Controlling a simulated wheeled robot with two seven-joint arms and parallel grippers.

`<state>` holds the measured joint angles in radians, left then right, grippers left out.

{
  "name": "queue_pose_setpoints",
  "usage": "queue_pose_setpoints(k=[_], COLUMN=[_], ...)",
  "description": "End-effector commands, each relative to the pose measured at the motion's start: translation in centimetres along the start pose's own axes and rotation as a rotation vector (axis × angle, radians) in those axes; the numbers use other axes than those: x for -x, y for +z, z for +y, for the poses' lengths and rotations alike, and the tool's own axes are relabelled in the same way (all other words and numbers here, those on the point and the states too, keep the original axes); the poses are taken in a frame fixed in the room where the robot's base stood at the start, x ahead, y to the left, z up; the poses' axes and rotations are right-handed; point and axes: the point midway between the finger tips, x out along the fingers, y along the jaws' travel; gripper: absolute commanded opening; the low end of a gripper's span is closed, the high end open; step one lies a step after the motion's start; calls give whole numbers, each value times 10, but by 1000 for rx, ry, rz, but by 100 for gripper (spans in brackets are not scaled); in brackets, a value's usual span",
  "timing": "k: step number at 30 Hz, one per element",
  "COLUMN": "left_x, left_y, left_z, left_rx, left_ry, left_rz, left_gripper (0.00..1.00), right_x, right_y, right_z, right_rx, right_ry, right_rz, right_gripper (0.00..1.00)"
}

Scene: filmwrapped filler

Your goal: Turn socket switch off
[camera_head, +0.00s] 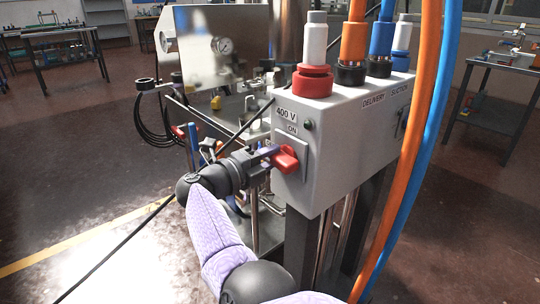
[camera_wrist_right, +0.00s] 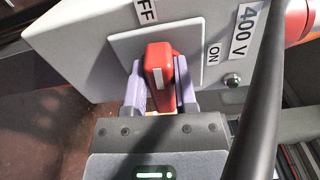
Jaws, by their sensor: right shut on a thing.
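The red socket switch handle (camera_head: 286,160) sits on a square plate on the end face of a grey socket box (camera_head: 340,135). In the right wrist view the handle (camera_wrist_right: 159,62) stands between the two pale purple fingers of my right gripper (camera_wrist_right: 160,88), which is shut on it. An ON label (camera_wrist_right: 213,53) is to the right of the plate and part of an OFF label (camera_wrist_right: 147,10) is above it. In the head view my right gripper (camera_head: 268,158) reaches the handle from the left. My left gripper is not in view.
Orange (camera_head: 415,140) and blue (camera_head: 430,125) hoses hang in front of the box's right side. A black cable (camera_wrist_right: 262,100) crosses the right of the wrist view. A metal rig with a gauge (camera_head: 222,45) stands behind. Open floor lies to the left.

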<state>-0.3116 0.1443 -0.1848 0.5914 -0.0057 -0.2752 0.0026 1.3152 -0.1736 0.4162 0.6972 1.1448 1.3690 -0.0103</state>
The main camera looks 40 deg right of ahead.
Motion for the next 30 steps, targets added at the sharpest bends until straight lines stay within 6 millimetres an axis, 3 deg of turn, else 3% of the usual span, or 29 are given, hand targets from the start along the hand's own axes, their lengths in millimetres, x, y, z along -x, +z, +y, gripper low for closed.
queue_pose_setpoints(k=[23,24,28,30], left_x=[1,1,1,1], left_y=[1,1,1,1], left_z=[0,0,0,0], left_rx=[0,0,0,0], left_ry=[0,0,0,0], left_rz=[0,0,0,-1], left_gripper=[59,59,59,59], right_x=[0,0,0,0], right_y=[0,0,0,0], right_z=[2,2,2,2], right_rx=[95,95,94,93], right_ry=[1,1,1,1], right_rz=[-1,-1,0,0], right_gripper=[0,40,67,71])
